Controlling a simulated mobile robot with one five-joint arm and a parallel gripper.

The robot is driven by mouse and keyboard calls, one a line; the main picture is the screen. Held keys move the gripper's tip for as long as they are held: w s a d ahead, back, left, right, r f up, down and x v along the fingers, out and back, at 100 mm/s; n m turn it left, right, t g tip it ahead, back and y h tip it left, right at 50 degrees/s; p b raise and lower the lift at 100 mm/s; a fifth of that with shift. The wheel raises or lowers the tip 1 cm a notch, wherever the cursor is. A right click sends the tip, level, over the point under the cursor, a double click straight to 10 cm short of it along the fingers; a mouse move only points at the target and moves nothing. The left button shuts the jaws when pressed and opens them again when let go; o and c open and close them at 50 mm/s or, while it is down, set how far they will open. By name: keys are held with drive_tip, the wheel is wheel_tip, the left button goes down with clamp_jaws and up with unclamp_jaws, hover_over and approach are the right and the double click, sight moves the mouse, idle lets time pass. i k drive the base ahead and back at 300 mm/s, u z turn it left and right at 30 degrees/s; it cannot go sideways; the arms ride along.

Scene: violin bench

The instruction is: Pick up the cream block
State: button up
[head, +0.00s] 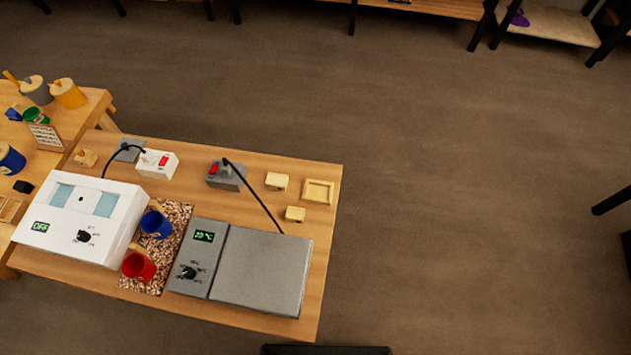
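Two small cream blocks lie on the right part of the wooden bench in the head view. One cream block (277,181) is farther back, left of a small square wooden tray. The other cream block (295,214) is nearer, just behind the grey hot plate. I cannot tell from the picture which one the task means. Both stand apart from the things around them. My gripper does not show in this view.
The bench (325,240) also holds the wooden tray (318,191), grey hot plate (262,270), a grey switch box (226,176) with a black cable, a white device (80,222), and blue (156,224) and red (139,266) cups. Open floor (450,200) lies to the right.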

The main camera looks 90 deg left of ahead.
sight(277, 181)
drive_tip(key=u, duration=0.05)
drive_tip(key=i, duration=1.6)
drive_tip(key=z, duration=2.9)
drive_tip(key=k, duration=0.95)
drive_tip(key=z, duration=1.85)
